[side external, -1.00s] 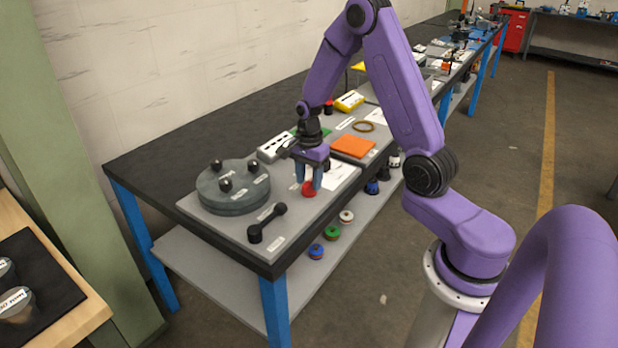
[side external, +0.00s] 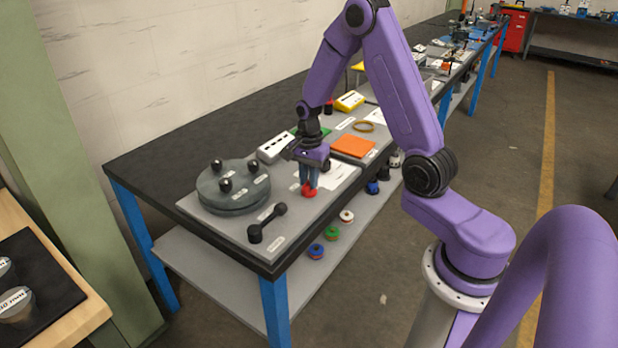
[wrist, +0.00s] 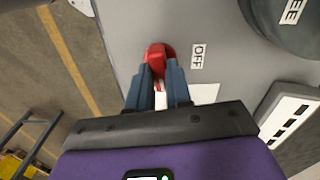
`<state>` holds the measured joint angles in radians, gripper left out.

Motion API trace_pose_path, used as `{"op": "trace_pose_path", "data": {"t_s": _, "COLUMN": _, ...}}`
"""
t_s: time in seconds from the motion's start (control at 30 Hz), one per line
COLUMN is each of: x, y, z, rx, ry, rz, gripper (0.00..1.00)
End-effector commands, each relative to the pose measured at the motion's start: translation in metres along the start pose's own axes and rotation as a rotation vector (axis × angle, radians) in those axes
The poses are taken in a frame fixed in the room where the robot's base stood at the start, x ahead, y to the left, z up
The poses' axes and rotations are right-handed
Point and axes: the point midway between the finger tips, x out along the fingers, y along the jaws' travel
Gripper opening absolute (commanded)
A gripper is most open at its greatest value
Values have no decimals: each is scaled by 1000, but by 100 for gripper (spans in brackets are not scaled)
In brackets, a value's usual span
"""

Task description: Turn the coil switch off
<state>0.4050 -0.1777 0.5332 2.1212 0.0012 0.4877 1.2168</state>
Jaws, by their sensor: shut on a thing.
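The coil switch (side external: 308,191) is a small red knob on the grey panel near the front edge of the bench. In the wrist view the red knob (wrist: 157,56) sits beside a white label reading OFF (wrist: 197,56). My gripper (side external: 309,187) points down over it. In the wrist view my gripper (wrist: 160,72) has its two blue-grey fingers close together, shut on the red knob. The fingers hide part of the knob.
A round grey drum (side external: 233,189) with black knobs and a black lever handle (side external: 267,223) lie to the left on the panel. A white block with slots (side external: 275,148), a white sheet (side external: 338,176) and an orange pad (side external: 352,146) are close by.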

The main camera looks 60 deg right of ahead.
Motion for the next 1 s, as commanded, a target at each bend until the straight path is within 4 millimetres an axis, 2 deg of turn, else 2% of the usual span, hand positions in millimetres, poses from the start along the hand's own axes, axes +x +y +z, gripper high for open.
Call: {"op": "trace_pose_path", "data": {"t_s": 1.0, "x": 0, "y": 0, "z": -1, "rx": -941, "ry": 2, "rz": 0, "gripper": 0}}
